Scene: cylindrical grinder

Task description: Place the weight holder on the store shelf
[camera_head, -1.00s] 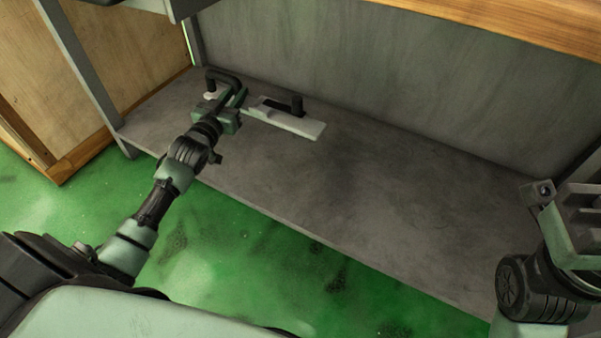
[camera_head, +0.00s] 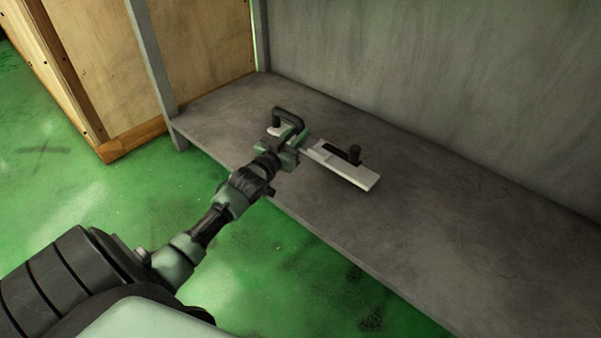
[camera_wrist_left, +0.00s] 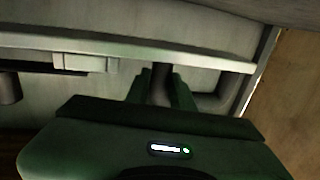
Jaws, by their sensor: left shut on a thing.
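The weight holder (camera_head: 348,171) is a long light-grey bar with a dark slot and a short black post, low over the grey store shelf (camera_head: 440,245). I cannot tell whether it touches the shelf. My left gripper (camera_head: 293,148) is shut on it near its left end, hiding part of it. In the left wrist view the weight holder's pale bar (camera_wrist_left: 200,57) runs across the picture, and a dark post stands between the fingers of my left gripper (camera_wrist_left: 161,88). A dark curved piece stands just behind the gripper in the head view. My right gripper is out of view.
A grey upright leg (camera_head: 151,55) stands at the shelf's left end, beside a wooden crate-like panel (camera_head: 200,55). A grey back wall (camera_head: 430,80) rises behind the shelf. The shelf right of the weight holder is bare. Green floor (camera_head: 265,270) lies in front.

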